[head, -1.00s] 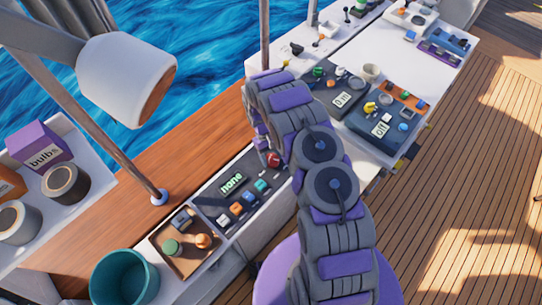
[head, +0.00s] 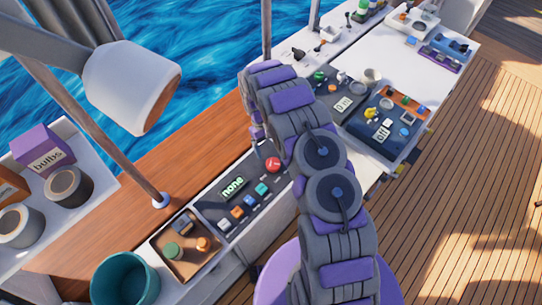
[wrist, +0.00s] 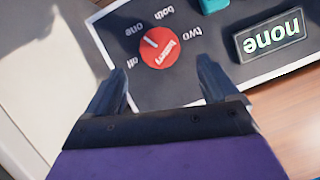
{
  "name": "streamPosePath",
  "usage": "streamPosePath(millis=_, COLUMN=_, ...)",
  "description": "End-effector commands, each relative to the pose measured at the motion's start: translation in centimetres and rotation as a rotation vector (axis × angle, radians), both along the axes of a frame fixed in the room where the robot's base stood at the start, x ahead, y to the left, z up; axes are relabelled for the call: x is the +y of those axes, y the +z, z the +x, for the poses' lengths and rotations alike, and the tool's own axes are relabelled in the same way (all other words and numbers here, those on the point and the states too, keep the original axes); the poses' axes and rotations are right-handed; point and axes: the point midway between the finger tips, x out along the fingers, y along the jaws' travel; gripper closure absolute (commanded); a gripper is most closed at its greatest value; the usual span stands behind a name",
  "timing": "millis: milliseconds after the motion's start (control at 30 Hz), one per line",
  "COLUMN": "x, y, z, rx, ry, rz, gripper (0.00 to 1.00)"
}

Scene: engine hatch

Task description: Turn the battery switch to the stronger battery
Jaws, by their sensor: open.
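The battery switch is a round red knob (head: 273,164) on the dark panel (head: 215,209). In the wrist view the red knob (wrist: 161,50) has a white mark pointing up and left, towards the word "one". The words "off", "both" and "two" also stand around it. A small display (wrist: 270,35) beside it reads "none"; this display (head: 233,187) also shows in the head view. My gripper (wrist: 161,84) is open and empty, its fingers apart on either side of the picture, short of the knob. In the head view my arm partly hides the gripper.
White, orange, blue and teal switches line the panel below the display. A tray (head: 160,243) with small parts and a teal bucket (head: 97,290) stand at lower left. More panels with a display (head: 343,103) and an "off" display (head: 384,134) lie right of my arm.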

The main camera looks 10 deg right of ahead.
Motion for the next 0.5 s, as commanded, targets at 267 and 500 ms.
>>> streamPosePath(millis=267, x=0.9, y=5.8, z=2.5, rx=-0.006, ry=0.002, rz=0.001, gripper=0.12)
streamPosePath(millis=500, x=1.3, y=8.8, z=3.7, rx=-0.005, ry=0.002, rz=0.0, gripper=0.12)
